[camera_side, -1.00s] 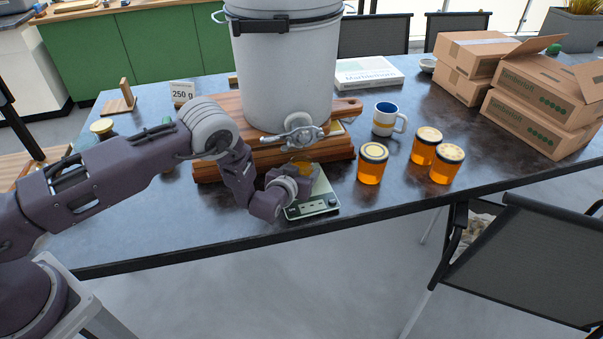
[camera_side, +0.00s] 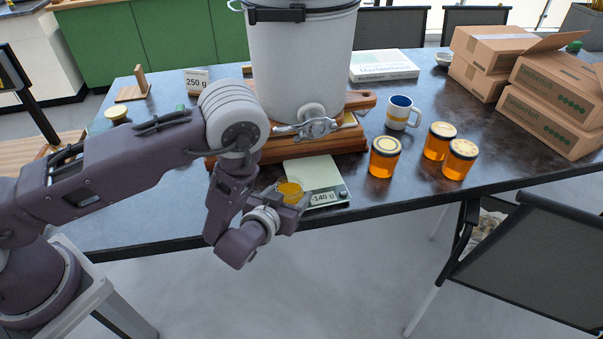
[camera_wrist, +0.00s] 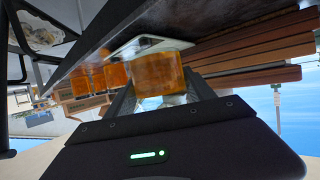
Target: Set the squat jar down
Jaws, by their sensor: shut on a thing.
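The squat jar (camera_side: 290,190) is small, open-topped and filled with amber honey. My gripper (camera_side: 288,197) is shut on it, in front of the table edge beside the scale. In the wrist view the jar (camera_wrist: 158,74) sits between the fingers of my gripper (camera_wrist: 160,95). The scale (camera_side: 318,175) has a pale plate, bare in the side view, and its display reads about -140 g. The scale also shows behind the jar in the wrist view (camera_wrist: 125,48). The jar's underside is hidden in the side view.
A white honey bucket (camera_side: 300,70) with a metal gate (camera_side: 313,125) stands on a wooden stand (camera_side: 335,143) behind the scale. Several lidded honey jars (camera_side: 384,158) and a mug (camera_side: 401,112) stand to the right. A 250 g sign (camera_side: 197,82) is at left. Front table surface (camera_side: 400,192) is clear.

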